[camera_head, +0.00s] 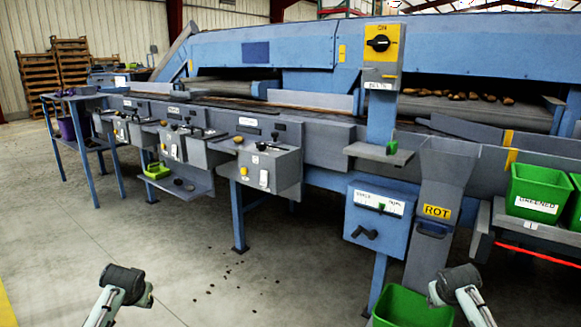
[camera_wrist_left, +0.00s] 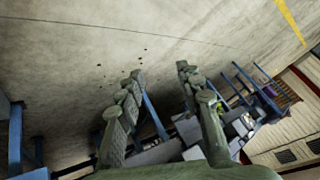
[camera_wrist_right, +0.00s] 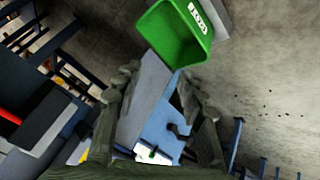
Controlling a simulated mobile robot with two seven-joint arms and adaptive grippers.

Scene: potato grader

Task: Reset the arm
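My left gripper (camera_wrist_left: 160,72) shows in the left wrist view with its two fingers apart and nothing between them. Bare floor and the blue frame of the grader lie beyond it. My right gripper (camera_wrist_right: 157,74) shows in the right wrist view, also with fingers apart and empty. The grey chute, a blue box and a green bin (camera_wrist_right: 180,38) are behind its fingers. In the head view only parts of my two arms show, at the bottom left and bottom right. Neither gripper's fingers can be made out there.
The blue grader (camera_head: 300,52) spans the back, with control boxes (camera_head: 270,165) along its front. A grey chute marked ROT (camera_head: 436,190) stands above a green bin (camera_head: 412,308) at right. A green GREENED bin (camera_head: 540,190) sits on a shelf. The floor at left is open.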

